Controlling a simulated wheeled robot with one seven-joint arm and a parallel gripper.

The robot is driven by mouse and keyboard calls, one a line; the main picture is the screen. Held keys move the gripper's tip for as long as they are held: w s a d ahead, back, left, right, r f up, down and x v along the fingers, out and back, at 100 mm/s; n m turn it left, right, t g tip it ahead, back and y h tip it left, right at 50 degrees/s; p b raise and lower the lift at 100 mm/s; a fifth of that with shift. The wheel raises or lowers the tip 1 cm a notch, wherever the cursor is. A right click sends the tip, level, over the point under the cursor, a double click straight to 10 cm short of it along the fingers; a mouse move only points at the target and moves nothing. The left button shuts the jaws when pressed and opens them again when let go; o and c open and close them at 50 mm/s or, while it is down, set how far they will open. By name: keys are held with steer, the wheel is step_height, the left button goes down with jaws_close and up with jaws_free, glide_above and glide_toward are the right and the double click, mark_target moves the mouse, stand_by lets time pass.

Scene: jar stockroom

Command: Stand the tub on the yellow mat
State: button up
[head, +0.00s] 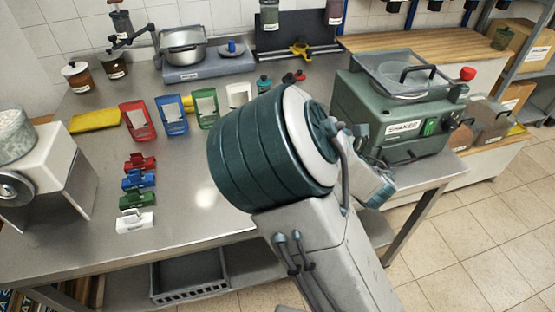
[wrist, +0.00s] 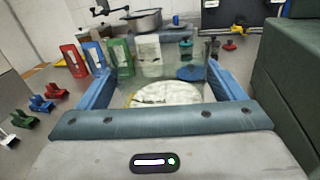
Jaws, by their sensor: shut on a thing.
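A clear tub with pale contents (wrist: 165,93) is between the two blue fingers of my gripper (wrist: 160,72) in the wrist view. My gripper is shut on it. Things behind show through its clear wall, and its underside is hidden. In the head view my own arm hides the tub. The yellow mat (head: 95,120) lies flat on the steel bench at the left, near the wall, and looks bare. A sliver of yellow mat (wrist: 35,70) also shows at the left of the wrist view, well apart from my gripper.
Red (head: 137,120), blue (head: 172,114), green (head: 206,108) and white holders stand right of the mat. Small coloured clips (head: 137,185) sit nearer. A white machine (head: 40,175) is at the left edge, and a green shaker (head: 390,115) at the right. Two jars (head: 77,78) stand behind the mat.

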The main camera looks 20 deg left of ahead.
steer(key=shift+w+f+b, duration=0.3)
steer(key=shift+f+b, duration=0.15)
steer(key=shift+f, duration=0.45)
steer(key=shift+w+a+f, duration=0.1)
steer(key=shift+a+f, duration=0.1)
steer(key=shift+a, duration=0.05)
steer(key=shift+w+a+f, duration=0.7)
steer(key=shift+a+f, duration=1)
steer(key=shift+f, duration=0.05)
steer(key=shift+w+a+f, duration=0.75)
steer(key=shift+a+f, duration=0.9)
steer(key=shift+f, duration=0.1)
steer(key=shift+w+a+f, duration=0.7)
steer(key=shift+a+f, duration=1)
steer(key=shift+f, duration=0.05)
steer(key=shift+f, duration=0.1)
steer(key=shift+f+b, duration=0.1)
steer(key=shift+b, duration=0.3)
steer(key=o, duration=0.8)
